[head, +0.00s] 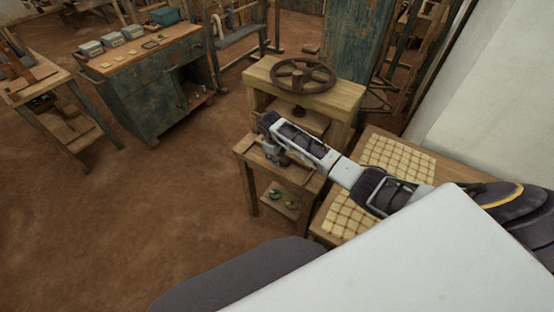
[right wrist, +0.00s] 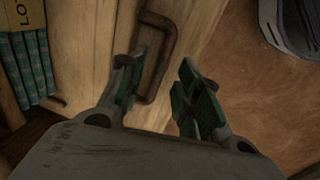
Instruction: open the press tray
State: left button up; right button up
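The wooden press (head: 345,97) with a dark handwheel (head: 303,75) stands right of centre in the head view. In the right wrist view, a pale wooden front (right wrist: 190,22), apparently the press tray's, carries a rusty brown bar handle (right wrist: 168,58). My right gripper (right wrist: 160,62) is open, with one finger on each side of the handle's lower part in the picture. I cannot tell whether either finger touches it. In the head view the right gripper (head: 272,152) is at the low front part of the press, which it partly hides. My left gripper is not in view.
A table with checked cloth (head: 398,158) lies under my right arm. A green cabinet (head: 150,90) stands at the upper left, a workbench (head: 62,83) further left. Green and yellow spines (right wrist: 25,60) show beside the wooden front. The brown floor is open at left.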

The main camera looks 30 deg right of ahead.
jog(key=shift+w+d+f, duration=0.1)
jog(key=shift+f, duration=0.8)
grip_shut()
